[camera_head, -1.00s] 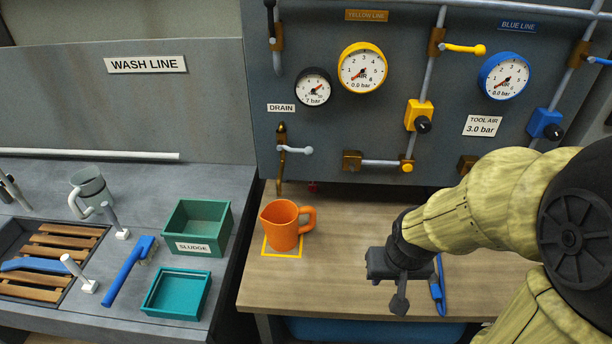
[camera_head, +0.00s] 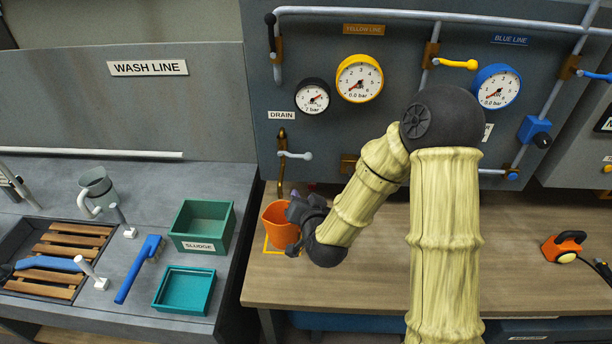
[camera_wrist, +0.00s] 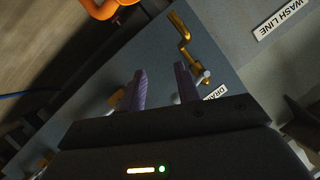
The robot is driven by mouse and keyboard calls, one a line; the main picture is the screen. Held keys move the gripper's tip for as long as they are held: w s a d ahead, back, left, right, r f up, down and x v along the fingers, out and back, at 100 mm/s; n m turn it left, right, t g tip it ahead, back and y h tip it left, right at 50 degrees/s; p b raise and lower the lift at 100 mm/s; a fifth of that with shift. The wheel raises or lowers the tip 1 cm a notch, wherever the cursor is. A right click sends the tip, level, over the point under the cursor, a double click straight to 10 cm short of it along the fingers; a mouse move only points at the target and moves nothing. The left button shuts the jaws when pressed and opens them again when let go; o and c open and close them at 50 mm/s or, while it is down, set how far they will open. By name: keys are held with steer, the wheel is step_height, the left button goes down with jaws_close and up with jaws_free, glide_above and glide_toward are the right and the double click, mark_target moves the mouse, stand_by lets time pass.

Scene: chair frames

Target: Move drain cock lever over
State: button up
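The drain cock is a thin brass pipe (camera_head: 281,172) on the grey panel below the DRAIN label. Its pale lever (camera_head: 297,155) points right, roughly level, with a rounded tip. In the wrist view, the brass pipe (camera_wrist: 181,32) lies ahead, and the lever tip (camera_wrist: 205,76) shows just right of the right finger. I cannot tell whether they touch. My gripper (camera_wrist: 161,88) is open, its two purple fingers apart with nothing between them. In the head view, my gripper (camera_head: 298,208) is below the lever, in front of the orange jug, which it partly hides.
The orange jug (camera_head: 276,224) stands on the wooden bench (camera_head: 380,285) below the drain; it also shows in the wrist view (camera_wrist: 100,8). Gauges and pipes cover the panel above. An orange-and-black tool (camera_head: 563,246) lies at right. The green SLUDGE bin (camera_head: 202,226) stands left.

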mark_target(308, 160)
steer(key=shift+w+d+r+m+t+h+p, duration=0.1)
steer(key=shift+r+m+t+h+p, duration=0.5)
steer(key=shift+r+m+t+h, duration=0.7)
steer(key=shift+w+d+r+m+t+h+p, duration=0.1)
steer(key=shift+r+m+t+h+p, duration=0.65)
steer(key=shift+r+m, duration=0.95)
steer(key=shift+s+f, duration=0.1)
steer(key=shift+f, duration=0.1)
steer(key=w+p, duration=0.2)
steer(key=w, duration=0.6)
steer(key=shift+d+r, duration=0.1)
steer(key=shift+d, duration=0.05)
steer(key=shift+s+f, duration=0.1)
steer(key=shift+f, duration=0.1)
steer(key=c, duration=0.4)
